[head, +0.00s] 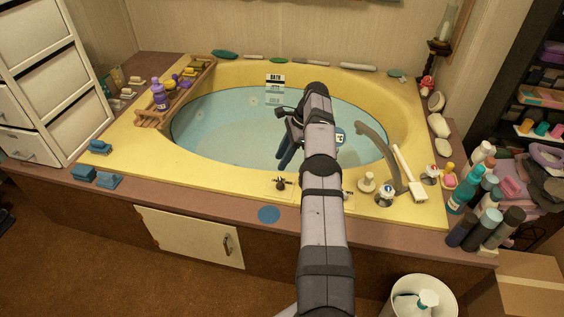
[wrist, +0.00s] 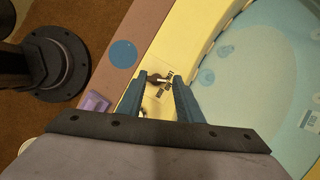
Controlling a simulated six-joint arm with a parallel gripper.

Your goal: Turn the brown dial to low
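The brown dial (head: 281,184) sits on the yellow front rim of the tub, left of my arm, with small dark markings beside it. In the wrist view the dial (wrist: 155,77) shows between my fingertips, with dark marks on a pale plate next to it. The marks are too small to read. My gripper (wrist: 158,82) is open, its two blue fingers apart with nothing between them. In the head view my gripper (head: 285,160) hangs over the water, beyond the dial; I cannot tell its exact height. It appears apart from the dial.
The tub (head: 200,168) has pale blue water. A faucet (head: 375,145) and white-topped knobs (head: 385,195) stand right of my arm. Several bottles (head: 485,205) crowd the right corner. A flat blue disc (head: 269,215) lies on the front ledge. A wooden caddy (head: 150,118) sits at left.

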